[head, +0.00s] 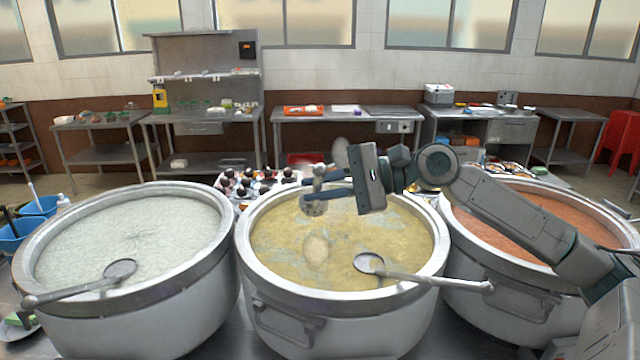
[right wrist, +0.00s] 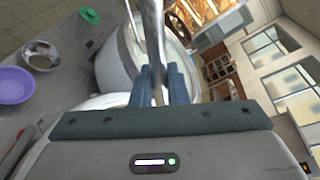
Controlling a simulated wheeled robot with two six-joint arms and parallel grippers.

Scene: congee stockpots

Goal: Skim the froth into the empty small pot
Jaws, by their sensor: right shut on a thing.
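My right gripper (head: 335,190) is above the middle stockpot (head: 262,287), which holds yellowish congee with paler patches on top. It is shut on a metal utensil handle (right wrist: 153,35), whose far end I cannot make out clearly. A pale oval (head: 316,248) lies below the gripper in the middle pot; I cannot tell whether it is froth or a utensil head. A ladle (head: 430,281) rests across that pot's front right rim. My left gripper is not in view. I cannot pick out the empty small pot with certainty.
A left stockpot (head: 180,318) holds whitish congee, with a ladle (head: 75,290) across its rim. A right stockpot (head: 500,312) holds orange congee, partly behind my arm. Several small items (head: 255,182) stand behind the pots. A purple bowl (right wrist: 14,85) and metal bowl (right wrist: 40,54) show in the wrist view.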

